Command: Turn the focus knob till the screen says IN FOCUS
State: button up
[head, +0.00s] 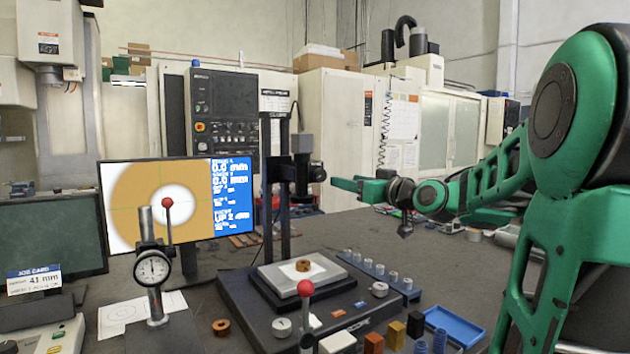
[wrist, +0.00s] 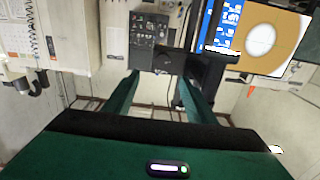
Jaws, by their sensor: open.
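The screen (head: 180,203) shows a blurred white disc in a tan ring. Its blue panel has blurred text, with a lower line that seems to start "UP 2"; I cannot read IN FOCUS on it. The screen also shows at the top right of the wrist view (wrist: 265,38). A black column (head: 282,190) carries a camera head (head: 301,170) over the stage. Round knobs sit on the base, one at the right (head: 380,289) and one at the front (head: 282,326); I cannot tell which sets focus. My gripper (head: 340,184) is open and empty, right of the column, above the bench.
A brass ring part (head: 303,265) lies on the stage. A dial gauge stand (head: 154,268) is at left. A red-ball lever (head: 306,289) rises in front. Small pegs (head: 380,269), coloured blocks (head: 396,334) and a blue tray (head: 454,325) fill the right side.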

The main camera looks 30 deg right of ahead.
aim_at(322, 176)
jog(key=w, duration=1)
jog(key=shift+w+a+f, duration=0.1)
jog(key=shift+w+a, duration=0.25)
jog(key=shift+a, duration=0.05)
jog(key=shift+c, duration=0.2)
jog(key=c, duration=1)
